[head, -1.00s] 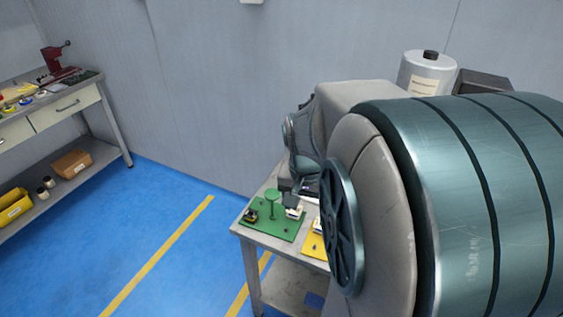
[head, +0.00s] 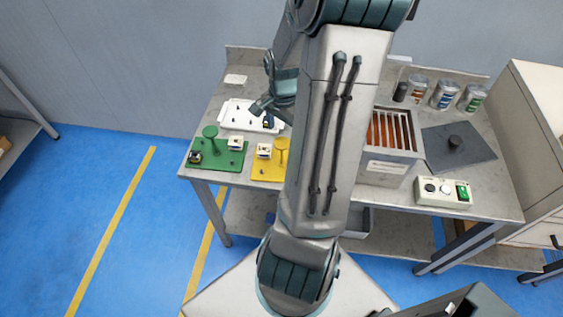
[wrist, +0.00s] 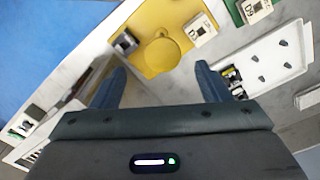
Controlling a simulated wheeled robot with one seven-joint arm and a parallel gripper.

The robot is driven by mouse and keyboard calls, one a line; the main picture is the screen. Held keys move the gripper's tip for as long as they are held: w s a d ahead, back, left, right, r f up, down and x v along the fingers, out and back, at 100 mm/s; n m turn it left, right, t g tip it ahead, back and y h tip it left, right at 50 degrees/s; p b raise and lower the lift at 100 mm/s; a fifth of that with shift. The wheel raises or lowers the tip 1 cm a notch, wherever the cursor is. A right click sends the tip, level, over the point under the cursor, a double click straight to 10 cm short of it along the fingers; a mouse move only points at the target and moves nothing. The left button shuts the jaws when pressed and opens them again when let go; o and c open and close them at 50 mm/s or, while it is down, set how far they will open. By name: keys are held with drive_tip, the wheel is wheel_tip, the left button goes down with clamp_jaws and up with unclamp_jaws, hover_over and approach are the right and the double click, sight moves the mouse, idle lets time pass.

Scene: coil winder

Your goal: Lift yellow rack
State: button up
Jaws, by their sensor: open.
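The yellow rack (head: 266,174) lies on the workbench just right of a green rack, its right side hidden behind my arm in the head view. It has an upright post with a round flat top and a small white block at its left. In the wrist view the yellow rack (wrist: 150,14) shows at the top, with the round post top, a labelled white block and a darker block. My gripper (wrist: 160,84) is open and empty, its fingers apart and pointing toward the rack without visible contact. In the head view my gripper (head: 268,88) is above the bench, behind the rack.
The green rack (head: 224,160) with its own post and blocks stands close to the left. A white tray (head: 236,112) with small pegs lies behind both racks. A slotted metal box (head: 388,172), a control box (head: 443,192) and several jars stand at the right.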

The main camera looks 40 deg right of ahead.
drive_tip(key=shift+w+f, duration=0.15)
drive_tip(key=shift+f, duration=3.65)
clamp_jaws()
drive_tip(key=shift+r, duration=0.1)
